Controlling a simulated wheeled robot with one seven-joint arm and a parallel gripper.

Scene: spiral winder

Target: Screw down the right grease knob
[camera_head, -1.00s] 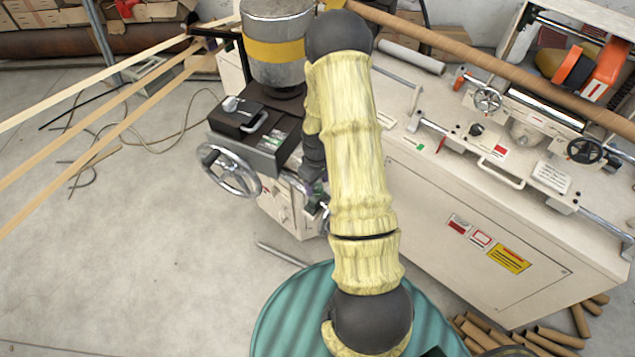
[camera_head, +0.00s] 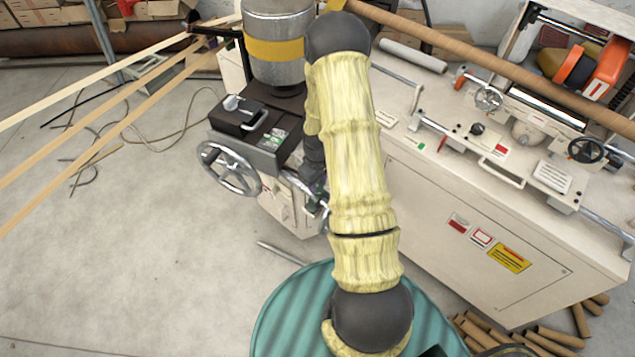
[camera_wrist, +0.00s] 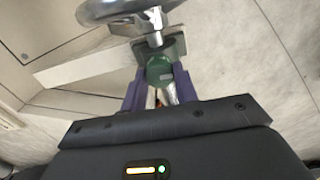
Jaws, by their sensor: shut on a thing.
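The grease knob (camera_wrist: 160,71), a dark green body with a light patch and a metal stem beyond it, shows in the wrist view. The purple fingers of my gripper (camera_wrist: 161,78) sit on both sides of it and are shut on it. In the head view the gripper is small and partly hidden by my arm, at the front of the machine, right of the handwheel (camera_head: 230,168). I cannot tell how far down the knob is screwed. No second knob is clearly visible.
The handwheel rim (camera_wrist: 122,12) lies just beyond the knob in the wrist view. A metal drum with a yellow band (camera_head: 277,50) stands on the machine. A long white cabinet (camera_head: 470,220) is to the right.

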